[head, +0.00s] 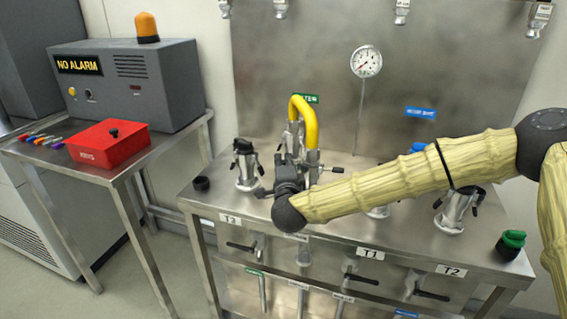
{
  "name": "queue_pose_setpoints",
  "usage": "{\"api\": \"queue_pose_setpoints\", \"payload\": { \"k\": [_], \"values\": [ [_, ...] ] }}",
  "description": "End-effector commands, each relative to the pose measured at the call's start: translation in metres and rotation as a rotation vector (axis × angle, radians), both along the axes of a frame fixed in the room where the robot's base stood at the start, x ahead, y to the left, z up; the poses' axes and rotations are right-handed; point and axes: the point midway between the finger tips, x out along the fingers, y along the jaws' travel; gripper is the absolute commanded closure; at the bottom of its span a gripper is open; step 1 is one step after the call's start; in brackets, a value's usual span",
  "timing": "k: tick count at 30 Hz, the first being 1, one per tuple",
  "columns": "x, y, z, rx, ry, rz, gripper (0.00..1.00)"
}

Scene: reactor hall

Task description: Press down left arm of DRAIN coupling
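No DRAIN label is readable, so I cannot tell for sure which coupling is the DRAIN one. A metal coupling with a yellow hose (311,133) stands on the steel bench (335,228), below a partly covered green label (306,98). My gripper (287,168) is low over the bench, directly in front of this coupling, and hides much of its lower left side. A dark lever end (333,169) sticks out to the right of the coupling. Whether my gripper touches a left arm is hidden. Its fingers are too small and dark to read.
A black-topped coupling (246,168) stands close at left, and another coupling (455,212) at right. My arm crosses the bench's right half. A gauge (366,62) is on the back panel. A red box (108,145) and alarm unit (130,85) are on the side table.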

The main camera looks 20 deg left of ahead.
Motion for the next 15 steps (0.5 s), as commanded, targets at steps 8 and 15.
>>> {"api": "queue_pose_setpoints", "payload": {
  "k": [8,15],
  "values": [
    [-0.0001,0.0000,0.0001,-0.019,0.000,0.000,1.00],
    [0.0000,-0.0004,-0.0020,-0.128,0.003,0.000,1.00]
  ]
}}
